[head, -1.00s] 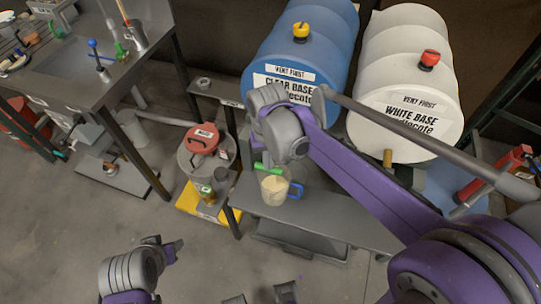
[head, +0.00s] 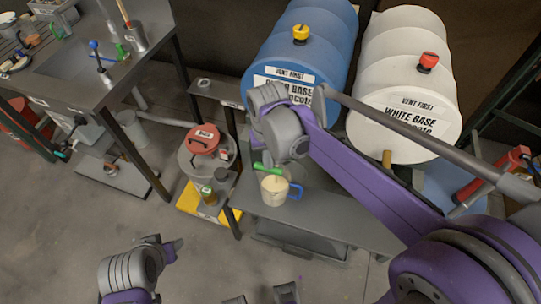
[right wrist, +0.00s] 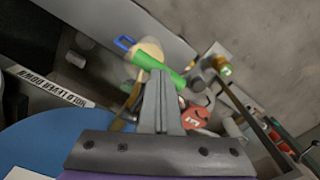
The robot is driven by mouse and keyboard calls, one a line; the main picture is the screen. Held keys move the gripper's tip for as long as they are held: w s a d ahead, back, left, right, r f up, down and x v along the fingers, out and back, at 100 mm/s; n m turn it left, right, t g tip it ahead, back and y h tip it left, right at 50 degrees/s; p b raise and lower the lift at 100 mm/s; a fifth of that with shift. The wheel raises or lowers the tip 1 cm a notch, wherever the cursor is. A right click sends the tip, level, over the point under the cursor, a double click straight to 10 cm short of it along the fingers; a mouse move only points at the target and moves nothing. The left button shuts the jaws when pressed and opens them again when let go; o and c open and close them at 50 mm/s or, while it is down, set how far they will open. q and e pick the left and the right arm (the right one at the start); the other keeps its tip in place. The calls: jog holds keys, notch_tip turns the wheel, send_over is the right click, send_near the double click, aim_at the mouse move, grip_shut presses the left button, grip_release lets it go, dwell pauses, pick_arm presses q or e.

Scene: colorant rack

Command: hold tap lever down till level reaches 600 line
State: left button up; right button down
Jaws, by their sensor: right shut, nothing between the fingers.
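The green tap lever (head: 268,169) shows below the blue drum, above a clear jug (head: 274,188) with a blue handle. Cream liquid fills much of the jug; the 600 line is too small to read. In the right wrist view, my right gripper (right wrist: 160,76) is shut and empty, its tips at the green lever (right wrist: 172,75). Contact is not clear. In the head view my right wrist hides these fingers. The jug also shows in the wrist view (right wrist: 150,47), partly behind the lever. My left gripper (head: 174,247) is at the lower left, away from the tap; its jaw opening is unclear.
The blue drum (head: 325,45) and white drum (head: 405,60) lie behind the grey bench (head: 335,222). A red-lidded can (head: 203,140) stands left of the bench, near a yellow-edged platform (head: 190,203). A dark worktable (head: 95,75) is at upper left. Floor is clear at lower left.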

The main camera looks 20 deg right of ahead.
pick_arm(q)
jog(key=shift+w+r+p, duration=0.2)
jog(key=shift+r+p, duration=0.1)
jog(key=shift+r, duration=0.2)
jog(key=shift+w+r+p, duration=0.15)
jog(key=shift+r+p, duration=0.1)
jog(key=shift+r, duration=0.2)
pick_arm(e)
jog(key=shift+w+r, duration=0.1)
jog(key=shift+r, duration=1.1)
pick_arm(q)
jog(key=r+p, duration=0.1)
jog(key=r, duration=0.1)
jog(key=w+r+p, duration=0.1)
jog(key=r+p, duration=0.1)
jog(key=shift+w, duration=0.15)
pick_arm(e)
notch_tip(320, 180, up, 5)
jog(key=shift+r, duration=0.1)
pick_arm(q)
jog(key=shift+f, duration=0.1)
